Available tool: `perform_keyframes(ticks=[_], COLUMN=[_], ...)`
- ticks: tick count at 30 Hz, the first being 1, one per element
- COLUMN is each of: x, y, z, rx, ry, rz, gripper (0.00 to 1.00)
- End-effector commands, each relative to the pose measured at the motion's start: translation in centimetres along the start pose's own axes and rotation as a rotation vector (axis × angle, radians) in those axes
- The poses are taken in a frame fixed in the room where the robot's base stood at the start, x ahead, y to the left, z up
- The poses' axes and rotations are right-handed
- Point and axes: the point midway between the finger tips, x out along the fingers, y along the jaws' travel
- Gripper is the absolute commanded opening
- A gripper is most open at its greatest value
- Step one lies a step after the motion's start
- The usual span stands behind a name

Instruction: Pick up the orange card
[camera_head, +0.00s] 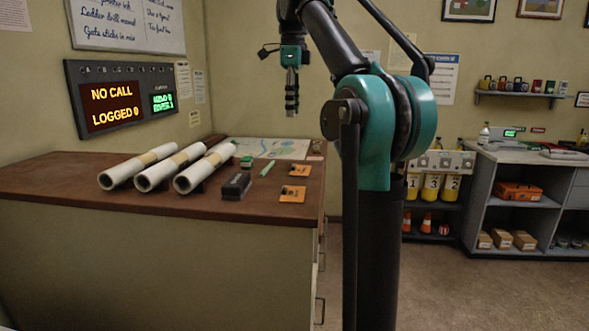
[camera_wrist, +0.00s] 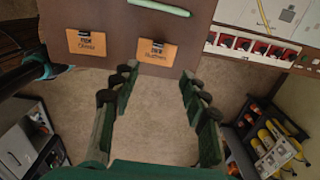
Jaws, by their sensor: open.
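Two orange cards with black clips lie flat on the brown desk top near its right edge. The nearer orange card (camera_head: 291,195) is at the left in the wrist view (camera_wrist: 86,44). The farther orange card (camera_head: 299,171) is near the middle of the wrist view (camera_wrist: 156,55). Both carry dark handwriting, too small to read surely. My gripper (camera_head: 291,108) points down above the desk's level, apart from both cards. In the wrist view its fingers (camera_wrist: 157,80) are spread with bare floor between them, and the farther card lies just beyond the fingertips.
A green marker (camera_head: 267,169), a black box (camera_head: 236,186) and a small green object (camera_head: 247,161) lie left of the cards. Several paper rolls (camera_head: 140,168) lie farther left. A map (camera_head: 268,148) lies at the back. The floor (camera_head: 450,290) right of the desk is clear.

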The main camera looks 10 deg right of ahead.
Motion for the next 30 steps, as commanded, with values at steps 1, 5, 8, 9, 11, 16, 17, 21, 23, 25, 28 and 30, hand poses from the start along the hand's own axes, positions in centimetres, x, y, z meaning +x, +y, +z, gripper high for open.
perform_keyframes(ticks=[1, 5, 8, 9, 11, 16, 17, 21, 23, 25, 28, 30], x=[0.9, 3.2, 5.0, 5.8, 6.9, 9.5, 9.8, 10.6, 10.9, 11.7, 13.2, 14.2], y=[0.1, 0.0, 0.1, 0.0, 0.0, 0.0, 0.0, 0.1, 0.1, 0.2, 0.3, 0.3], z=[0.0, 0.0, 0.0, 0.0, 0.0, 0.0, 0.0, 0.0, 0.0, 0.1, 0.1, 0.1], rx=[0.000, -0.001, -0.001, -0.001, -0.001, -0.001, -0.001, -0.001, -0.001, -0.001, -0.001, -0.001], ry=[0.000, 0.000, 0.000, 0.000, 0.000, 0.000, 0.000, 0.000, 0.000, 0.000, 0.000, 0.000], rz=[0.000, 0.000, 0.000, 0.000, 0.000, 0.000, 0.000, 0.000, 0.000, 0.000, 0.000, 0.000], gripper=[0.45, 0.45, 0.45, 0.45, 0.45, 0.45, 0.45, 0.45, 0.45, 0.45, 0.45, 0.45])
